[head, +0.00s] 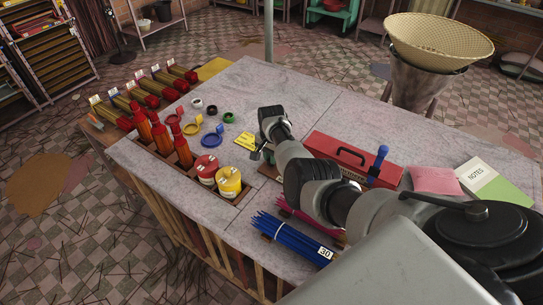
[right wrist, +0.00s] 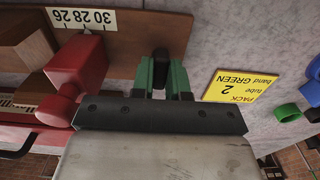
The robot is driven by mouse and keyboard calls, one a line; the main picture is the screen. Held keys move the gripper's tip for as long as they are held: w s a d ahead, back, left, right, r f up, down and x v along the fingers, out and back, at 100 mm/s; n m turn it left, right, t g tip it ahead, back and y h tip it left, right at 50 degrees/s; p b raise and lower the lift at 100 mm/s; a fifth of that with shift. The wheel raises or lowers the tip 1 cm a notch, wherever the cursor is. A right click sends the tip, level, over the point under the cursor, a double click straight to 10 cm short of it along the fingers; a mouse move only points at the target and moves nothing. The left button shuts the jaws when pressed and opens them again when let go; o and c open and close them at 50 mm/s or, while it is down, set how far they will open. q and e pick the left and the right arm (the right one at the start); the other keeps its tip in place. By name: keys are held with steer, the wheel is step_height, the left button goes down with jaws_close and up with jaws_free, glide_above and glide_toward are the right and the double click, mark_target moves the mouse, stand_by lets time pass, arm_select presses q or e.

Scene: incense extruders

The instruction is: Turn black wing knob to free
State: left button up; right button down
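The black wing knob (right wrist: 160,68) shows in the right wrist view on a brown wooden board (right wrist: 125,40). My right gripper (right wrist: 162,78) has its green fingers on either side of the knob, one to the left and one to the right. The fingers look very close to it, but I cannot tell whether they press on it. In the head view my right gripper (head: 263,154) is low over the table, just left of the red toolbox-like case (head: 350,155), and the knob is not clear there. My left gripper is not in view.
A yellow "PACK" card (right wrist: 240,92) lies close beside the fingers. A red block-like part (right wrist: 80,70) stands on the other side, under a number strip (right wrist: 82,18).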

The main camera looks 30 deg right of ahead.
steer(key=shift+n, duration=0.4)
steer(key=n+p, duration=0.1)
steer(key=n, duration=1.6)
stand_by(0.6)
steer(key=c, duration=1.1)
jaws_free()
steer(key=shift+r+p, duration=0.1)
steer(key=shift+p, duration=0.2)
